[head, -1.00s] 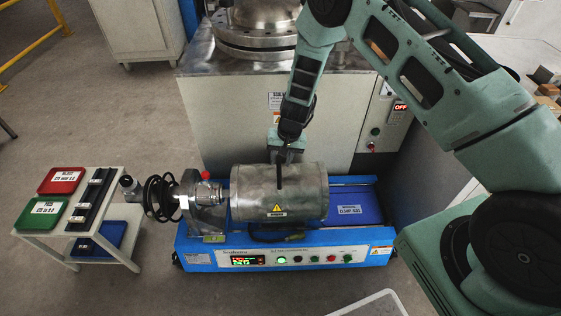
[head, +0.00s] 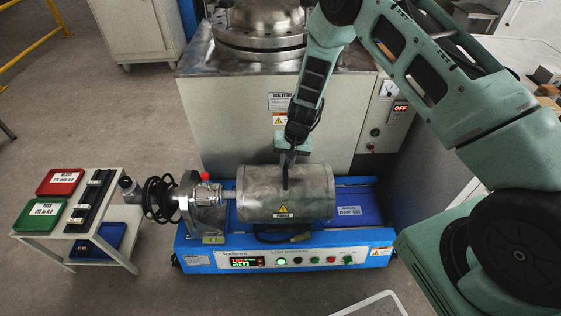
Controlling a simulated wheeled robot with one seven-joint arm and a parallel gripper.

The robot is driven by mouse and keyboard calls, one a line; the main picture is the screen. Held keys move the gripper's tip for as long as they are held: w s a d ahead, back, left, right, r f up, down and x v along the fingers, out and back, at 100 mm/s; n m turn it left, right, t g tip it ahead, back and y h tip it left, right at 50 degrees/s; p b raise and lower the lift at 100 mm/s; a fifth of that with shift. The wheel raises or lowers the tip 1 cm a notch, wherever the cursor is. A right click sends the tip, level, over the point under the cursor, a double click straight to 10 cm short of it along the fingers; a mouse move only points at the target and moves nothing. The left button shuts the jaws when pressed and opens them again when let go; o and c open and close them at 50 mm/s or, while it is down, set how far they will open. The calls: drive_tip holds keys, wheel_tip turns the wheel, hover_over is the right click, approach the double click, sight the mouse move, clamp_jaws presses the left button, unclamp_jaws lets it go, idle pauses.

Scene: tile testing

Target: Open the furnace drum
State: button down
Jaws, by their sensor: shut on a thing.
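The furnace drum (head: 260,200) is a grey metal cylinder lying on its side on the blue machine base (head: 210,250). Its left end stands a little apart from the metal end flange (head: 203,205), with a short stretch of shaft (head: 230,191) showing between them. My gripper (head: 286,178) comes down from above onto the top of the drum, right of its middle, and is shut on it. The exact part held is hidden by the fingers. A yellow warning label (head: 283,211) is on the drum's front.
A blue bed (head: 357,206) lies bare right of the drum. The base front carries a lit display (head: 247,261) and buttons. A large cabinet (head: 240,120) stands close behind. A small white cart (head: 100,240) with red and green trays stands left.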

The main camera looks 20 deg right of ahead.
drive_tip(key=s+d, duration=0.4)
drive_tip(key=d, duration=0.8)
drive_tip(key=s+d, duration=0.3)
drive_tip(key=d, duration=0.8)
drive_tip(key=shift+s+d+b, duration=0.3)
drive_tip(key=shift+s+d, duration=0.1)
drive_tip(key=c, duration=1.4)
unclamp_jaws()
drive_tip(key=shift+r, duration=0.1)
drive_tip(key=s+d+r+p, duration=0.1)
drive_tip(key=d+r+p, duration=0.1)
drive_tip(key=r, duration=1.5)
drive_tip(key=shift+d, duration=0.6)
